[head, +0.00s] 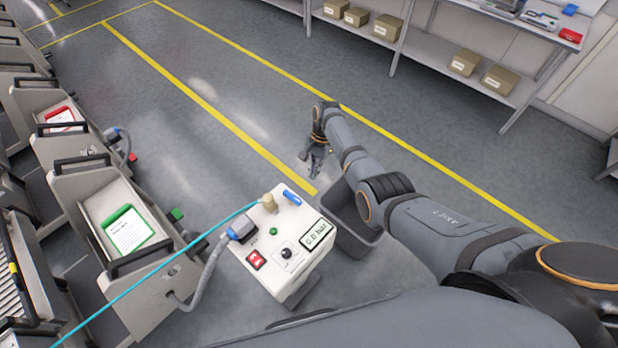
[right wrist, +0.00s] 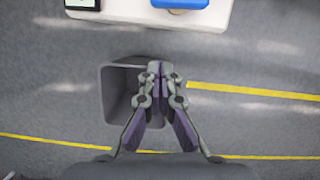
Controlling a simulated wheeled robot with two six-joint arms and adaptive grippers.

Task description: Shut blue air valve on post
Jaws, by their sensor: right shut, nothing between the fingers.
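The blue air valve handle (head: 292,197) lies on the far edge of the white top of the post (head: 279,262). In the right wrist view the blue handle (right wrist: 180,3) shows at the top edge, partly cut off. The display on the post (head: 316,234) reads 0.0 bar. My right gripper (head: 316,163) hangs beyond the post, apart from the valve. In the right wrist view its fingers (right wrist: 160,68) are together and empty, with the blue handle ahead of them. My left gripper is not in view.
A grey bin (head: 353,225) stands beside the post, below my right arm. A teal hose (head: 160,268) and a grey cable with a blue plug (head: 241,228) run to the post from the left. Trolleys (head: 72,207) line the left. A shelf with boxes (head: 465,62) stands at the back right.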

